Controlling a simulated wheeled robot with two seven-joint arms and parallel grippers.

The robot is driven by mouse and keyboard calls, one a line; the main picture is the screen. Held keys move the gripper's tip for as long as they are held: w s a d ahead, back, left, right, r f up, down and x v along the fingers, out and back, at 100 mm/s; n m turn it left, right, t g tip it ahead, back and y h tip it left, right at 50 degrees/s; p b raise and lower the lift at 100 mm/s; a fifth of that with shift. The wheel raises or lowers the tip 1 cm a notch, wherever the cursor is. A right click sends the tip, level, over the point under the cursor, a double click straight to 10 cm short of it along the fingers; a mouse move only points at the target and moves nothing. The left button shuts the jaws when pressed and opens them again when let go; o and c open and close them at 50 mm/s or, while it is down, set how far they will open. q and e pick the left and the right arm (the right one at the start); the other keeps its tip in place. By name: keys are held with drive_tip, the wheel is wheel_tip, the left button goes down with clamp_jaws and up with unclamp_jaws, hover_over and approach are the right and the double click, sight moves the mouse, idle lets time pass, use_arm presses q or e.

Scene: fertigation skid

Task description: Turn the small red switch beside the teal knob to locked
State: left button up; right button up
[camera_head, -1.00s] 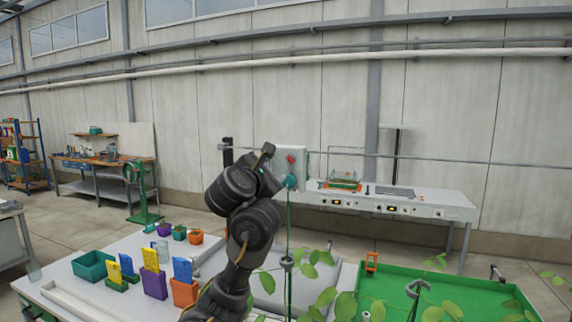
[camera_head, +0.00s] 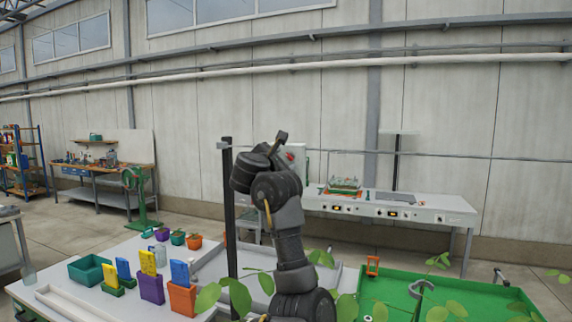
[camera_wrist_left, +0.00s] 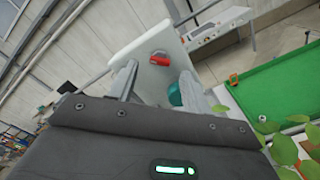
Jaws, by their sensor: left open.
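The small red switch (camera_head: 290,156) is on the face of a pale upright panel (camera_head: 301,148), partly behind my arm in the head view. In the left wrist view the red switch (camera_wrist_left: 159,58) sits on the white panel (camera_wrist_left: 145,45), above the teal knob (camera_wrist_left: 175,94). The knob is hidden by my arm in the head view. My left gripper (camera_head: 282,138) is in front of the panel. In the wrist view its fingers (camera_wrist_left: 159,86) are open, with the knob near the right finger and the switch beyond the gap. I see no contact with the switch. My right gripper is out of view.
A dark post (camera_head: 230,205) stands just left of my arm. A white bench (camera_head: 430,207) is behind, right of the panel. Colored bins, including an orange one (camera_head: 183,299), stand on the front table. A green tray (camera_head: 455,292) and leafy plants lie right.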

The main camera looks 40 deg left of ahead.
sight(290, 156)
use_arm(q)
drive_tip(key=shift+w+a, duration=0.2)
drive_tip(key=shift+w, duration=0.3)
drive_tip(key=shift+x, duration=0.9)
drive_tip(key=shift+c, duration=0.2)
drive_tip(key=c, duration=1)
